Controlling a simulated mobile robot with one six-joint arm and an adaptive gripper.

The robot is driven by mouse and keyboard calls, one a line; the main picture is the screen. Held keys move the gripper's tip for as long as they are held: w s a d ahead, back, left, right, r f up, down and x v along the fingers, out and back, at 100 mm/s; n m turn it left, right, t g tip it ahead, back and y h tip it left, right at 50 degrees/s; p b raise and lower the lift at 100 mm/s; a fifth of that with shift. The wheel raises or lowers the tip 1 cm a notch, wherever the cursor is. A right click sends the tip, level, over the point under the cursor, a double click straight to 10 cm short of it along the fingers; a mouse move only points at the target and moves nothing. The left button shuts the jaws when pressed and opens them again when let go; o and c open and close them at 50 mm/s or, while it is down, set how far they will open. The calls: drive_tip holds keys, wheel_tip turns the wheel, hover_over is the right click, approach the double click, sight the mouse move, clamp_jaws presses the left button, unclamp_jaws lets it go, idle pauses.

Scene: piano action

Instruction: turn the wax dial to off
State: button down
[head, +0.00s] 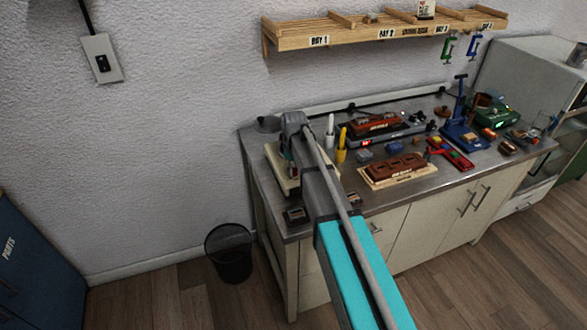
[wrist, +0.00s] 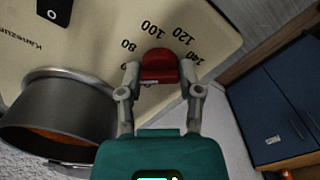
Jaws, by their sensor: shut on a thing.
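The wax dial (wrist: 158,66) is a red knob on the cream front panel (wrist: 96,40) of the wax pot unit, in the wrist view. The printed numbers 80, 100, 120 and 140 curve around it. No off mark can be made out; part of the scale is hidden by the dial and my fingers. My gripper (wrist: 160,75) is shut on the dial, one finger on each side. In the head view the cream unit (head: 275,160) stands at the bench's left end, and my arm hides the dial and my fingertips.
A dark metal pot (wrist: 60,115) with orange contents sits beside my gripper's left finger. On the bench (head: 375,203), a yellow bottle (head: 341,146) and a brown block (head: 397,168) stand to the right of my arm. A black bin (head: 229,262) is on the floor.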

drive_tip(key=n, duration=0.5)
drive_tip(key=shift+n, duration=0.4)
drive_tip(key=n, duration=0.4)
drive_tip(key=shift+n, duration=0.3)
drive_tip(key=shift+c, duration=1.3)
unclamp_jaws()
drive_tip(key=shift+m, duration=0.4)
